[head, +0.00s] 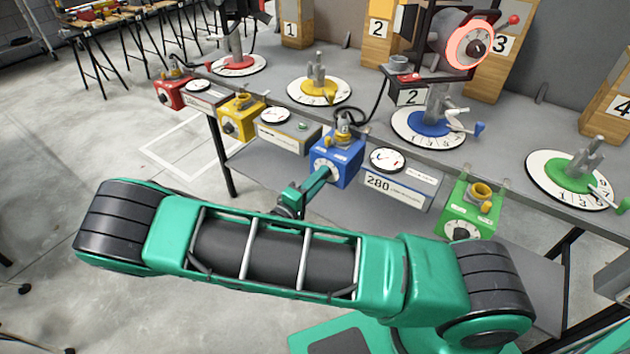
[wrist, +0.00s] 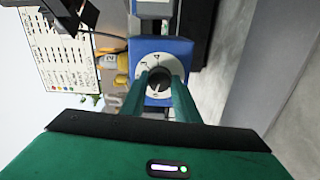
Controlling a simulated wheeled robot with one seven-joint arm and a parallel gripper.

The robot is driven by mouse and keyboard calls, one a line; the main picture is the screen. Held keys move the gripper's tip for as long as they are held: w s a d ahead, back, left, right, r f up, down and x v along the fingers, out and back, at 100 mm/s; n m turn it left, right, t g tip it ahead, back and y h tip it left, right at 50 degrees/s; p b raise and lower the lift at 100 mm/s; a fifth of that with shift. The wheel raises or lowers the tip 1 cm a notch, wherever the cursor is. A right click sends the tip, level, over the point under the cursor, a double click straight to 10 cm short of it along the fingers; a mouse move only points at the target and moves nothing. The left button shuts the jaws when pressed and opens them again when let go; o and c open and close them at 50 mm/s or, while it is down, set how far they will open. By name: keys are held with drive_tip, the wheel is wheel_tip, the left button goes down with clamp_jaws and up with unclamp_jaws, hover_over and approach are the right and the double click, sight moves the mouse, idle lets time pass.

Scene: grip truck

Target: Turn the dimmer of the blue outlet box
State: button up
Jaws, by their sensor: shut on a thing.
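The blue outlet box (head: 338,165) hangs on the front edge of the long grey bench in the head view. In the wrist view the blue box (wrist: 180,48) shows its white dial plate with a dark dimmer knob (wrist: 158,82) in the middle. My gripper (wrist: 158,88) has its two green fingers on either side of the knob, shut on it. In the head view my gripper (head: 322,172) reaches the front face of the box, and the fingers partly cover the dial. The knob's exact setting is hard to read.
A meter reading 280 (head: 378,184) sits right of the blue box, with a green box (head: 470,210) beyond it. Left are a yellow box (head: 238,117) and a red box (head: 172,91). A lamp with a glowing red ring (head: 468,45) stands above the blue turntable (head: 400,122).

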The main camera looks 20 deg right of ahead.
drive_tip(key=shift+n, duration=0.6)
drive_tip(key=o, duration=1)
drive_tip(key=shift+w+f, duration=0.1)
drive_tip(key=shift+o, duration=0.2)
drive_tip(key=v, duration=1)
drive_tip(key=shift+s+a, duration=0.2)
drive_tip(key=shift+a, duration=0.15)
drive_tip(key=shift+d, duration=0.1)
